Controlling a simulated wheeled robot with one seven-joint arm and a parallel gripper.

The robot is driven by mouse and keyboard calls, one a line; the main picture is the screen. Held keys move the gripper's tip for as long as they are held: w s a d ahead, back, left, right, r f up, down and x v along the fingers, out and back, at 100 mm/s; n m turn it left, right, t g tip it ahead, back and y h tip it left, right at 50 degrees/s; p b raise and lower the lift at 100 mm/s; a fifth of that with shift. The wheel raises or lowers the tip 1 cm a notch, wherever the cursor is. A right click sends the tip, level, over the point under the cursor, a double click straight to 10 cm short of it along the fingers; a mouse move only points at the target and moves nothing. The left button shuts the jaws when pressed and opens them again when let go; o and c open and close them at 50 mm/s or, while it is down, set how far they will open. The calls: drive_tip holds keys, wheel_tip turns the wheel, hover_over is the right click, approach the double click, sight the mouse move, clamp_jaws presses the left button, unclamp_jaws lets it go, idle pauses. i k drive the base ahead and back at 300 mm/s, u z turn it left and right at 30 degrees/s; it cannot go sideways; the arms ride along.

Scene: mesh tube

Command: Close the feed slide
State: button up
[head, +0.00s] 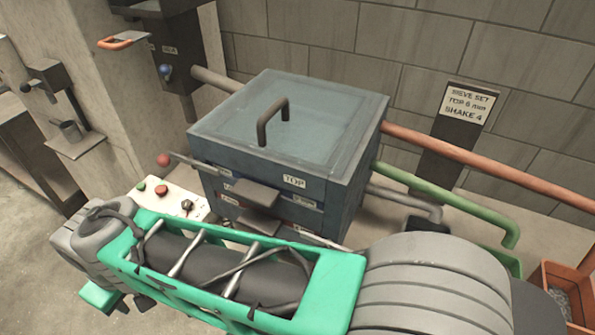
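The feed slide appears to be the flat plate with an orange loop handle (122,41) at the upper left. It sticks out to the left from a dark feed chute (172,50) above the sieve box. How far the plate reaches into the chute is hidden. My green and grey arm lies across the bottom of the head view, well below and in front of the slide. My gripper's fingers cannot be made out, and nothing of mine touches the handle.
The blue sieve box (285,120), with a glassy lid and black handle, stands in the middle. A red-knobbed lever (163,160) and a button panel (172,196) are at its left. Orange (480,162) and green (450,200) pipes run right. A concrete pillar stands left.

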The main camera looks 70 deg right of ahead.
sight(129, 37)
drive_tip(key=u, duration=0.45)
drive_tip(key=i, duration=1.3)
drive_tip(key=z, duration=0.25)
